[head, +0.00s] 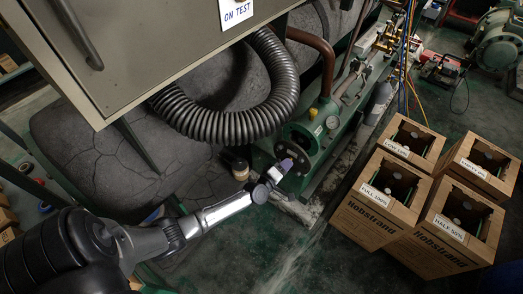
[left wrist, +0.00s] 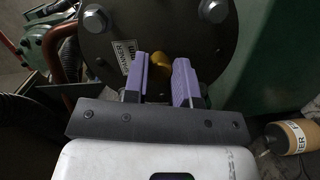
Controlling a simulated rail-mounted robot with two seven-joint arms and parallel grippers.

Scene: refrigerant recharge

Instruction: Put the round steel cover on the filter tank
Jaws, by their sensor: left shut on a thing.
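The round steel cover (left wrist: 112,45) is a dark grey disc with bolts around its rim, a white label and a yellow grip (left wrist: 158,62) in its middle. My left gripper (left wrist: 159,80) has its two purple fingers on either side of the yellow grip and is shut on it. In the head view my left gripper (head: 283,167) is at the front end of the green filter tank (head: 323,118), with the cover (head: 292,155) just in front of the tank's round end. I cannot tell whether the cover touches the tank. My right gripper is not in view.
A thick black ribbed hose (head: 230,125) loops above. Several labelled cardboard boxes (head: 370,222) stand at right. Dark floor lies clear between (head: 290,250).

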